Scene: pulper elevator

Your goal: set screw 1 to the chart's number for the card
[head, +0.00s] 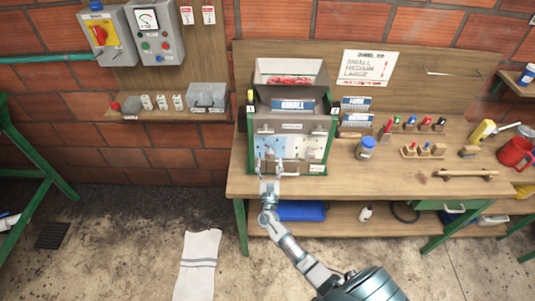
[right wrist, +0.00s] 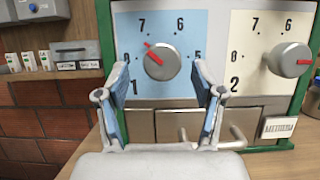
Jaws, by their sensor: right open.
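Screw 1 (right wrist: 161,62) is a grey knob on a blue plate marked 1. Its red pointer aims up and left, close to the 7. Screw 2 (right wrist: 289,60) sits on the cream plate marked 2, its red pointer aiming right. My right gripper (right wrist: 160,85) is open and empty, its fingers below and to either side of screw 1. In the head view my right gripper (head: 271,174) is in front of the machine's lower front. The paper chart (head: 367,67) hangs on the backboard, its numbers unreadable. A small card (right wrist: 279,127) below screw 2 reads MEDIUM. My left gripper is not in view.
The machine's hopper (head: 290,75) holds red fruit. A metal handle (right wrist: 215,135) sticks out below the dials. A shelf (head: 170,115) hangs at left.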

